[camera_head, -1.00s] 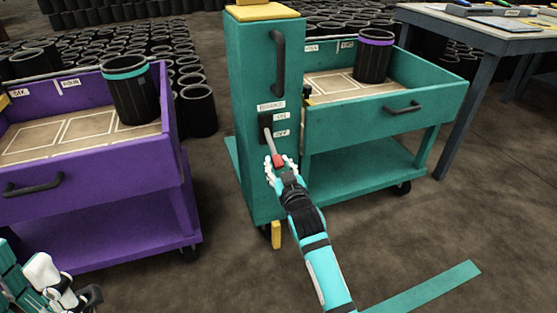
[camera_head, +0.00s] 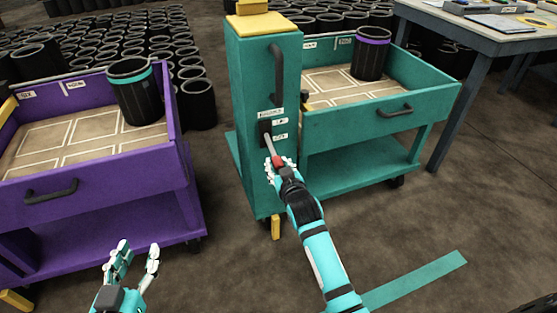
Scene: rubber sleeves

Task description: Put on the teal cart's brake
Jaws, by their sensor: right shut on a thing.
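The teal cart (camera_head: 345,178) stands right of centre, with a tall teal post (camera_head: 250,160) on its left side. On the post's front is a black brake plate (camera_head: 265,128) with labels beside it, seemingly "ON" above "OFF". A grey lever (camera_head: 270,145) with a red grip slants down and out from the plate, low beside the lower label. My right gripper (camera_head: 282,164) is shut on the lever's red grip, which its fingers partly hide. My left gripper (camera_head: 134,258) is open and empty, fingers up, in front of the purple cart.
The purple cart (camera_head: 90,182) stands at left with a teal-banded black sleeve (camera_head: 136,95). A purple-banded sleeve (camera_head: 371,58) stands in the teal cart's tray. A grey table (camera_head: 470,35) is at upper right. A teal strip (camera_head: 415,281) lies on otherwise clear floor at lower right.

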